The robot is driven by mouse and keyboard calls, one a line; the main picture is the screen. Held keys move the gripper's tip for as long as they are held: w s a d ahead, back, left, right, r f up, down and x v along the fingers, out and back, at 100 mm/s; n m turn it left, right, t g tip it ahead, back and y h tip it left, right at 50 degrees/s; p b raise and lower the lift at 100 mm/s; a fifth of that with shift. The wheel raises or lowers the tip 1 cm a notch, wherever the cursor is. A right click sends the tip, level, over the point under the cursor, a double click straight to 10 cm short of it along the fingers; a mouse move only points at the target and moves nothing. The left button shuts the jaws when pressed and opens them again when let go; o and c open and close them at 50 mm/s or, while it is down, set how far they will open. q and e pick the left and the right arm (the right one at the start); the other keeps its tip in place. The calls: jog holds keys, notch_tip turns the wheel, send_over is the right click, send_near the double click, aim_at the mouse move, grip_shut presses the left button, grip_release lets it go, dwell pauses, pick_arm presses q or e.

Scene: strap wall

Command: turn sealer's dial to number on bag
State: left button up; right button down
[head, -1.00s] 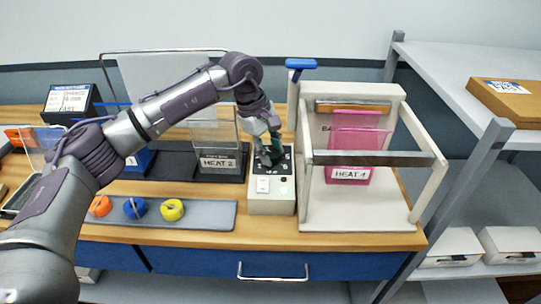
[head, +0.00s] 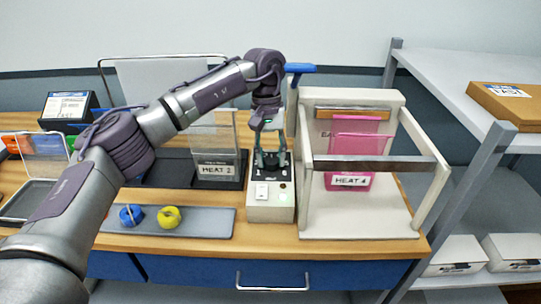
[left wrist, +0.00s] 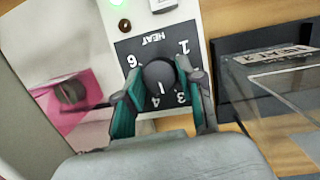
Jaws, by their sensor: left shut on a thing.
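The sealer's control box (head: 270,212) stands left of the white sealer frame (head: 312,218). Its round dark dial (left wrist: 159,75) sits on a black panel marked HEAT with numbers. My left gripper (head: 271,164) points down over the panel, its teal fingers on either side of the dial and shut on it. The dial's white mark (left wrist: 161,88) points toward the 4 side in the left wrist view; fingers partly cover the numbers. A pink bag (head: 358,145) stands in the sealer, its label (head: 348,181) reading HEAT 4. My right gripper is not in view.
A clear bag holder labelled HEAT 2 (head: 216,170) stands just left of the control box. A grey tray (head: 205,222) with blue (head: 131,215) and yellow (head: 169,216) rolls lies in front. A grey shelf (head: 470,85) stands at the right.

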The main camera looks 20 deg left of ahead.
pick_arm(q)
jog(key=shift+m+y, duration=0.3)
jog(key=shift+m, duration=0.8)
jog(key=o, duration=1.1)
jog(key=shift+o, duration=0.2)
notch_tip(320, 180, up, 12)
jog(key=w, duration=0.2)
jog(key=shift+a, duration=0.3)
jog(key=shift+f, duration=0.1)
